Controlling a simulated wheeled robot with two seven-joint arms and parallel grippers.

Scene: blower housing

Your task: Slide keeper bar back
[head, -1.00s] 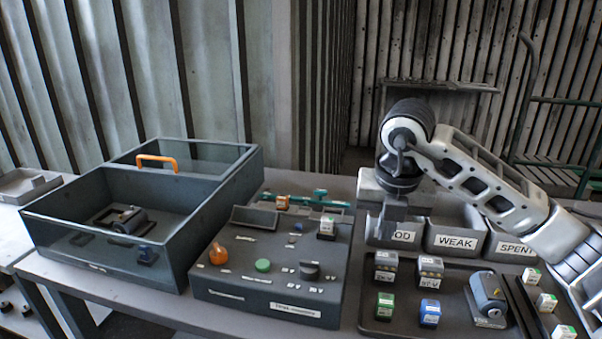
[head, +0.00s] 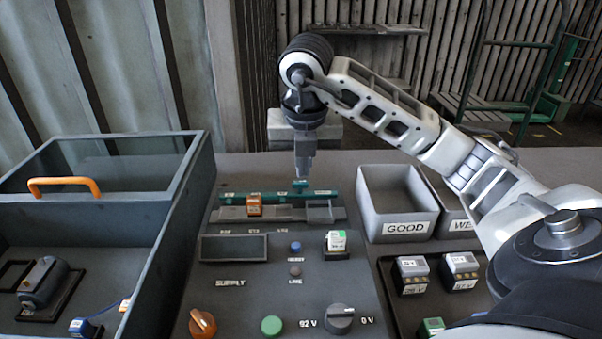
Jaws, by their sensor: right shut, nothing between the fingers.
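The keeper bar appears to be the long teal bar (head: 235,196) with small pale marks, lying across the back of the grey supply console (head: 230,262). A small teal block (head: 300,185) stands up from it, right of its middle. My right gripper (head: 303,173) points straight down with its fingers together and empty. Its tips are at or just above the teal block; I cannot tell whether they touch. An orange block (head: 254,205) sits in the grey rail (head: 231,215) in front of the bar. My left gripper is not in view.
The console carries an orange knob (head: 202,323), a green button (head: 271,326), a dark dial (head: 340,318) and a white-and-green block (head: 336,243). A glass-lidded box (head: 180,215) stands left. The GOOD bin (head: 398,228) and a tray with blocks (head: 385,262) are right.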

